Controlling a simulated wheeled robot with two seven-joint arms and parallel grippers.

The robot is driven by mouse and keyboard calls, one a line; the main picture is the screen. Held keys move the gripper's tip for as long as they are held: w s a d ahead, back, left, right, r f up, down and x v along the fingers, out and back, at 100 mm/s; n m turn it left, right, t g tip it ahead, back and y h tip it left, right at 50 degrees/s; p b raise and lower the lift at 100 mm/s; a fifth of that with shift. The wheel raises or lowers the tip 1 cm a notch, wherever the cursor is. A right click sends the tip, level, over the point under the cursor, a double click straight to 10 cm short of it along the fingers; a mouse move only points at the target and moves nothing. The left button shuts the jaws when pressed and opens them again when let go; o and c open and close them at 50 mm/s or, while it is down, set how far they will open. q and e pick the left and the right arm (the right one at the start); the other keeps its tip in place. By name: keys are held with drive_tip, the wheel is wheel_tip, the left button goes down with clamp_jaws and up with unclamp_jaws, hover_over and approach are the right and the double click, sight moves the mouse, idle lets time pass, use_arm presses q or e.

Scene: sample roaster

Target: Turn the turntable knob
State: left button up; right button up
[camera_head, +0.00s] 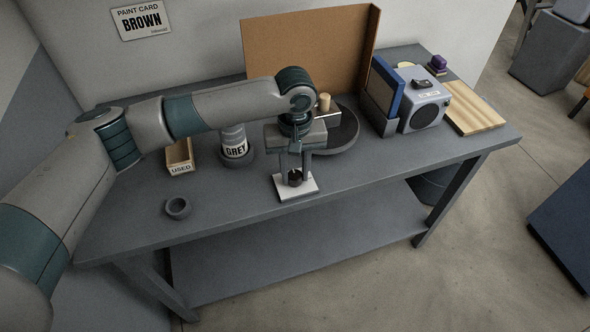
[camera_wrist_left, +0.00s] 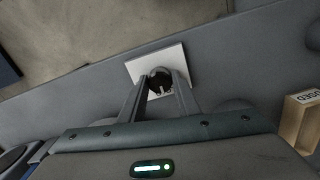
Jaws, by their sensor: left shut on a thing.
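The turntable knob (camera_head: 295,178) is a small dark round knob on a white square plate (camera_head: 309,188) near the table's front edge. In the left wrist view the dark knob (camera_wrist_left: 160,80) sits on the plate (camera_wrist_left: 176,53) between my fingertips. My left gripper (camera_head: 294,176) comes down from above and is shut on the knob; its fingers partly hide it. The round dark turntable (camera_head: 348,133) stands behind the gripper, partly hidden by my left arm, with a pale cylinder (camera_head: 324,102) on it or just behind. My right gripper is in neither view.
A can marked GREY (camera_head: 233,140) and a wooden box marked USED (camera_head: 180,157) stand left of the gripper. A dark ring (camera_head: 177,208) lies at the front left. A grey radio-like box (camera_head: 425,108) and a wooden board (camera_head: 474,107) are at the right. The front right tabletop is clear.

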use_arm(q)
drive_tip(key=shift+r+m+p, duration=0.25)
drive_tip(key=shift+m+p, duration=0.55)
drive_tip(key=shift+p, duration=0.3)
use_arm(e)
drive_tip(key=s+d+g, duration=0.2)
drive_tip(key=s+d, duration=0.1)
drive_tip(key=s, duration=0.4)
use_arm(q)
drive_tip(key=m+p, duration=0.2)
drive_tip(key=shift+p, duration=0.3)
drive_tip(key=m+p, duration=0.3)
drive_tip(key=m, duration=0.1)
drive_tip(key=m+p, duration=0.1)
drive_tip(key=m, duration=0.1)
drive_tip(key=shift+m, duration=0.4)
drive_tip(key=m+p, duration=0.2)
drive_tip(key=m, duration=0.1)
drive_tip(key=shift+f+m, duration=0.1)
drive_tip(key=shift+m, duration=0.2)
drive_tip(key=shift+f+m+p, duration=0.1)
drive_tip(key=shift+m+p, duration=0.35)
drive_tip(key=shift+m, duration=1.45)
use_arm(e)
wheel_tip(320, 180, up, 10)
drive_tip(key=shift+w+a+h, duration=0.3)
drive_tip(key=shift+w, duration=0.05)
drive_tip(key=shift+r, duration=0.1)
use_arm(q)
drive_tip(key=o, duration=1)
